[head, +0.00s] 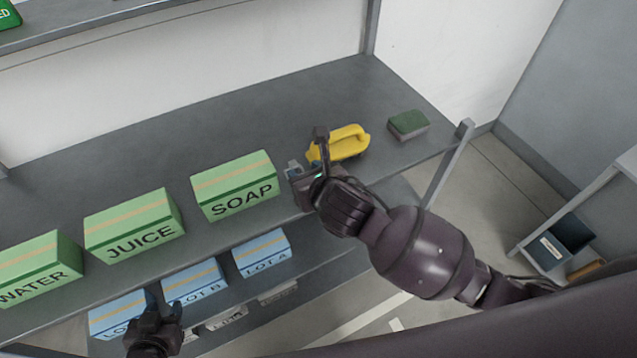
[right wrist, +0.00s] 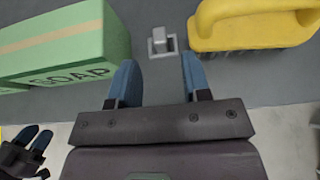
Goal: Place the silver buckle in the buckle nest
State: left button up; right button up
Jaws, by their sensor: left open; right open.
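A small silver piece (right wrist: 164,41), which looks like the buckle, stands on the grey shelf between the SOAP box and the yellow brush in the right wrist view. In the head view the right gripper (head: 304,174) hides most of that spot. My left gripper (head: 157,316) is open and empty in front of the lower shelf.
Green SOAP (head: 236,187), JUICE (head: 134,226) and WATER (head: 38,270) boxes line the shelf's front. A yellow brush (head: 345,140) and a green-topped sponge (head: 408,124) lie to the right. Blue LOT boxes (head: 262,252) sit below. A dark blue bin (head: 570,237) stands far right.

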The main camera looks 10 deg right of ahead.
jog(key=v, duration=0.6)
jog(key=shift+s, duration=0.25)
jog(key=shift+r, duration=0.1)
